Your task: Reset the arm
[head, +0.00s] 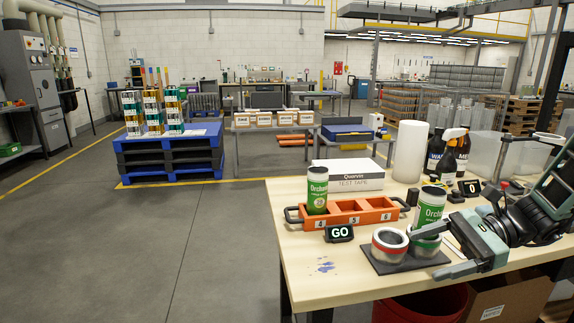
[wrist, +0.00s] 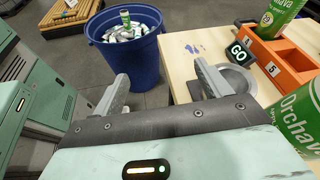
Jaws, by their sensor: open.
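My gripper (head: 428,252) is at the right of the table in the head view, its fingers spread and pointing left, close to two round metal-rimmed pieces on a dark plate (head: 377,265). The wrist view shows its two fingers (wrist: 160,78) apart with nothing held between them. One round piece (wrist: 237,80) shows just beyond the right finger there. A green-and-white can (head: 317,190) stands in the slot marked 4 of an orange tray (head: 347,212). Another green can (head: 430,203) stands behind the round pieces, beside my gripper.
A GO sign (head: 339,233) stands before the tray; blue stains mark the tabletop. A white Test Tape box (head: 347,174), spray bottles (head: 446,158) and a small display (head: 468,187) stand behind. The wrist view shows a blue bin (wrist: 122,62) of cans.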

